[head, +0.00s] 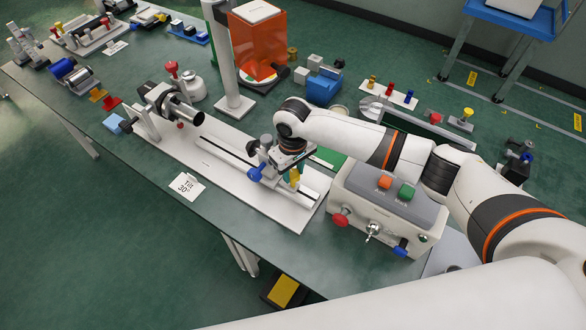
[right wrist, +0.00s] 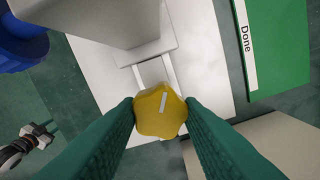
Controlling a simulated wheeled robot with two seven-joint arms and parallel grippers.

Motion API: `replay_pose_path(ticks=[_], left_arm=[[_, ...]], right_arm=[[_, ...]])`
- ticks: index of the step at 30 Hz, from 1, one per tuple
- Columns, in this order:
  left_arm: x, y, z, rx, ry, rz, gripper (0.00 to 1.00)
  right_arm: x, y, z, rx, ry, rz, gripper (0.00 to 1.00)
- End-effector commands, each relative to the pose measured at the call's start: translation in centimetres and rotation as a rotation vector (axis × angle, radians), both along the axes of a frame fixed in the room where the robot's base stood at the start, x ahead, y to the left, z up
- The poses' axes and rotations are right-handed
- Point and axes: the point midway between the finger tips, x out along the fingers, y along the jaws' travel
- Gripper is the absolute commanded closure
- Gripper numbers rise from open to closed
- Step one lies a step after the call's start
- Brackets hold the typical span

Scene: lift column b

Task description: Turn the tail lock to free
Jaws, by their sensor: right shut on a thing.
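A yellow lobed knob (right wrist: 160,110), apparently the tail lock, sits at the end of the tailstock in the right wrist view. A short white mark on it runs slightly tilted from upright. My right gripper (right wrist: 160,118) has its green fingers closed on both sides of the knob. In the head view my right gripper (head: 293,172) reaches down to the right end of the white bench base (head: 205,165), and hides most of the tailstock. A blue knob (head: 257,172) on the tailstock is just left of the gripper; it also shows in the right wrist view (right wrist: 22,45). My left gripper is not in view.
A grey control box (head: 380,208) with orange and green buttons stands right of the bench, close under my arm. A green card marked "Done" (right wrist: 270,45) lies beside the base. An orange box (head: 257,42) and a post (head: 226,70) stand behind.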

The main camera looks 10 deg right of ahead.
Motion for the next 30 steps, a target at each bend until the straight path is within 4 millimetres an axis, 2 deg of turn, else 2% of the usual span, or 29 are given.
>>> replay_pose_path(ticks=[11,30], left_arm=[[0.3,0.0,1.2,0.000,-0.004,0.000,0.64],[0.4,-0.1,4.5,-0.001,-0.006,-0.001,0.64]], right_arm=[[0.0,0.0,0.3,0.000,0.001,0.110,0.89],[0.1,0.0,0.3,0.000,0.000,0.685,0.89]])
